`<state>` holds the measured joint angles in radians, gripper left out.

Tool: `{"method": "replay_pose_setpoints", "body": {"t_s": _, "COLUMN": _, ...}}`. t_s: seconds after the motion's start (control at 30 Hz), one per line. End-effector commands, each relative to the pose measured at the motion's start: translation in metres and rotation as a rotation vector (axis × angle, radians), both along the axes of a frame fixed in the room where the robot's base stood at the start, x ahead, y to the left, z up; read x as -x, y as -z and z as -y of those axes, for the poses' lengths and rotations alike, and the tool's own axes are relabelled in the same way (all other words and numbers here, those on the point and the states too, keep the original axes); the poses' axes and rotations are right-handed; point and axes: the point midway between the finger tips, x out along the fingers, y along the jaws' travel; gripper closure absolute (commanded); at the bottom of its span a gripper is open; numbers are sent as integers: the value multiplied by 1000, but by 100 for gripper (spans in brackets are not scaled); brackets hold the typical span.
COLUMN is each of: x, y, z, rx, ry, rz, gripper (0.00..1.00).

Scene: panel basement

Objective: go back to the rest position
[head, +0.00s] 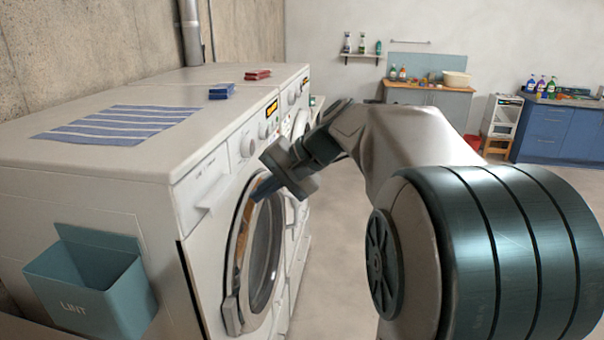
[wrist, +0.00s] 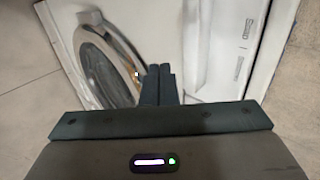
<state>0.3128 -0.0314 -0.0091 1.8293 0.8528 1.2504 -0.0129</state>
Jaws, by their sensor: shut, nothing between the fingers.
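My gripper (head: 262,188) is in front of the nearest white washing machine (head: 185,205), close to the upper rim of its round door (head: 262,255). The wrist view shows my gripper (wrist: 159,72) with its two fingers together and nothing between them. The same door (wrist: 105,65) lies beyond the fingertips there, left of them. The door looks closed in the head view. I cannot tell whether the fingertips touch the machine.
A striped blue cloth (head: 118,124), a blue item (head: 221,91) and a red item (head: 258,74) lie on the machine tops. A teal lint bin (head: 95,290) hangs on the near side. Clear floor (head: 330,250) lies right of the machines. Cabinets (head: 560,130) stand at the back.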

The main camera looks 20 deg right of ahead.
Motion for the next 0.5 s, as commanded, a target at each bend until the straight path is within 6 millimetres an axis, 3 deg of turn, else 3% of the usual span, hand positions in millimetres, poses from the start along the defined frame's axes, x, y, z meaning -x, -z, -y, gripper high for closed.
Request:
{"method": "replay_pose_setpoints", "body": {"t_s": 0.2, "x": 19, "y": -36, "z": 31, "rx": 3, "ry": -1, "rz": 7, "gripper": 100}}
{"method": "replay_pose_setpoints", "body": {"t_s": 0.5, "x": 33, "y": -60, "z": 52, "rx": 2, "ry": -3, "rz": 3, "gripper": 100}}
